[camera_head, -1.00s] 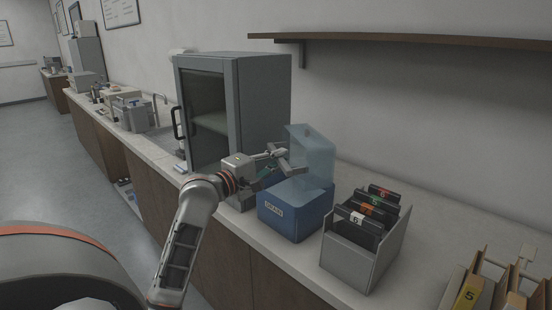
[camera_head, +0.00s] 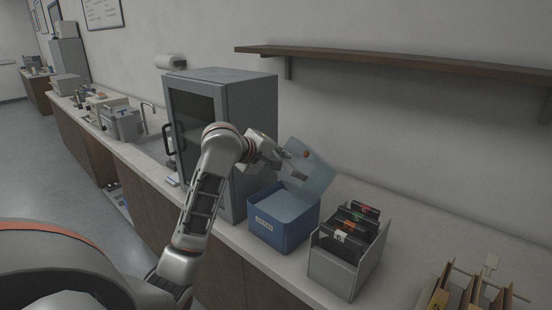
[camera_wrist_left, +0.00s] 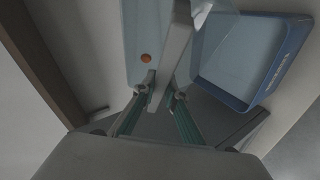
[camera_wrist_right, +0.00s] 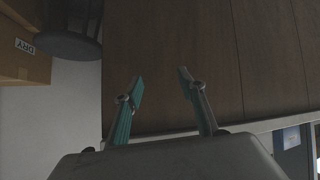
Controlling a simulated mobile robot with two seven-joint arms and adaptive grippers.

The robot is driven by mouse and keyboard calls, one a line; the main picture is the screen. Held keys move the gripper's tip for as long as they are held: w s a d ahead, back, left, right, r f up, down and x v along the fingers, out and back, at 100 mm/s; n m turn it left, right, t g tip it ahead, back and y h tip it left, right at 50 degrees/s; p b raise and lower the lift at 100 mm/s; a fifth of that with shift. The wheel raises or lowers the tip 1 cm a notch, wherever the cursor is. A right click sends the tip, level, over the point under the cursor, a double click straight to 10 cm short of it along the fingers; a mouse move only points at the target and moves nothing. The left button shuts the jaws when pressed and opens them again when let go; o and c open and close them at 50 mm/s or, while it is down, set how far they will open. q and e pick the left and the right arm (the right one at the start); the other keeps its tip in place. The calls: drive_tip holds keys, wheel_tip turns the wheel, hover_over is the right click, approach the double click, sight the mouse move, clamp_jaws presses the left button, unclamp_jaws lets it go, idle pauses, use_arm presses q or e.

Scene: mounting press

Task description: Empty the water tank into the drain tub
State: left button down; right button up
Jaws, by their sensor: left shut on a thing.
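The water tank (camera_head: 316,172) is a translucent pale blue box with an orange round spot. It is tilted above the blue drain tub (camera_head: 284,230), which stands on the counter with a label on its front. My left gripper (camera_head: 287,170) is shut on the tank's grey handle bar. In the left wrist view the fingers (camera_wrist_left: 160,98) close around the handle, with the tank (camera_wrist_left: 148,30) behind it and the drain tub (camera_wrist_left: 272,75) at the upper right. My right gripper (camera_wrist_right: 158,82) shows only in its wrist view, open and empty before brown cabinet fronts.
A grey holder (camera_head: 337,264) with numbered black cartridges stands right of the tub. A grey glass-doored cabinet (camera_head: 222,130) stands to the left. A wooden shelf (camera_head: 400,62) runs along the wall. A wooden rack (camera_head: 470,290) is at the lower right.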

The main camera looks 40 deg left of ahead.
use_arm(q)
drive_tip(key=shift+w+d+r+g, duration=0.25)
drive_tip(key=shift+w+r+g, duration=0.05)
drive_tip(key=shift+r, duration=0.35)
drive_tip(key=w+d+r+m+g+y, duration=0.3)
drive_tip(key=w+r+g+y, duration=0.1)
drive_tip(key=g, duration=0.4)
drive_tip(key=shift+w+r+y, duration=0.15)
drive_tip(key=shift+w+y, duration=0.05)
drive_tip(key=shift+y, duration=0.2)
